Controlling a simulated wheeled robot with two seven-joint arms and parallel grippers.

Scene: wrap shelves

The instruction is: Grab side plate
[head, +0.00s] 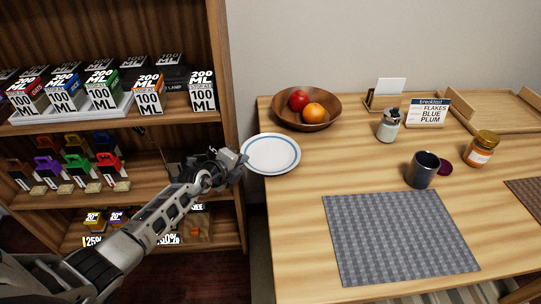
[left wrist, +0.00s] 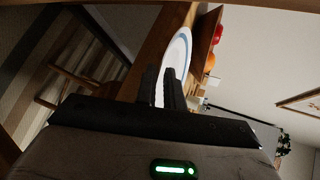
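The side plate (head: 271,153) is white with a blue ring. In the head view it lies at the table's left edge, with its left part sticking out past the edge. My left gripper (head: 238,159) is at that left rim. In the left wrist view the plate (left wrist: 177,55) runs up to my left gripper (left wrist: 162,88), and a white strip of it shows between the two close-set fingers. The fingers look shut on the rim. The fingertips are small in the head view. My right gripper is not in view.
A wooden bowl (head: 306,112) with fruit stands just behind the plate. A grey placemat (head: 400,238), a dark mug (head: 422,170) and a jar (head: 481,149) are further right on the table (head: 300,200). A stocked shelf unit (head: 232,120) stands close on the left.

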